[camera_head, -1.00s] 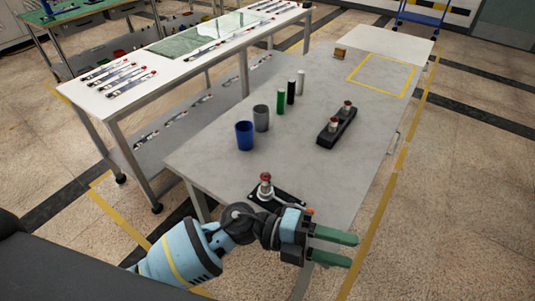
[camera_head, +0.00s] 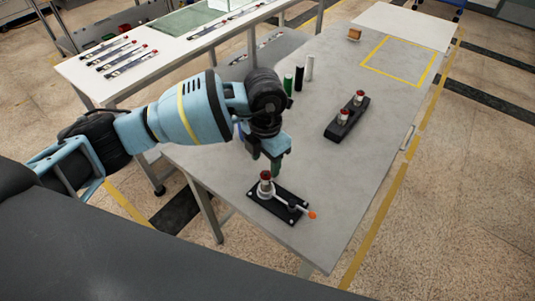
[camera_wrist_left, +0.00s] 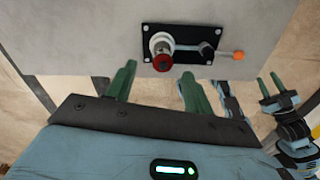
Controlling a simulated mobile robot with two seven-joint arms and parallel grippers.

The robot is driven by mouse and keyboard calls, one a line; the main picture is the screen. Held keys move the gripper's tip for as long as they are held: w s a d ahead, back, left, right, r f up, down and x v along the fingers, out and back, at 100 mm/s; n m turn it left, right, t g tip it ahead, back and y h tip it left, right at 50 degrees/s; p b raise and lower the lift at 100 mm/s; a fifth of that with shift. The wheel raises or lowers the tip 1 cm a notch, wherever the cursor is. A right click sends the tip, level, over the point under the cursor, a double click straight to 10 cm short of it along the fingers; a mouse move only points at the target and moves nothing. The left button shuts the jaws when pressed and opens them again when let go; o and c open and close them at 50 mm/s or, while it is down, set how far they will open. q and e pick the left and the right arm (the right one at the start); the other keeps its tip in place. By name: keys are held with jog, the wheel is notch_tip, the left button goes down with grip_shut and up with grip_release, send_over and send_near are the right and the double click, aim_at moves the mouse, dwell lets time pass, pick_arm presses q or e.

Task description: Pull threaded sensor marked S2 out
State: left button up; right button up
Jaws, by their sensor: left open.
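A sensor (camera_head: 265,184) with a red cap and metal body stands on a black plate (camera_head: 291,209) at the near end of the grey table. A lever with an orange tip (camera_head: 312,215) extends from this plate. Two similar red-capped sensors, (camera_head: 358,98) and (camera_head: 343,115), stand in a black rack (camera_head: 340,130). I cannot read an S2 mark on any of them. My left gripper (camera_head: 275,165) points down just behind the plate's sensor; its fingers (camera_wrist_left: 158,75) are apart and empty, with the red cap beyond them. My right gripper (camera_wrist_left: 269,84) shows in the wrist view, fingers apart.
A green cylinder (camera_head: 288,84), a black one (camera_head: 298,78) and a white one (camera_head: 309,67) stand farther back, beside my arm. A small orange-brown block (camera_head: 354,34) sits near a yellow taped square (camera_head: 400,62). The table between rack and plate is clear.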

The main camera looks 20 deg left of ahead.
aim_at(265, 173)
pick_arm(q)
jog(key=shift+s+f, duration=0.35)
jog(key=shift+s, duration=0.05)
jog(key=shift+w+d+f, duration=0.1)
jog(key=shift+f, duration=3.35)
grip_shut()
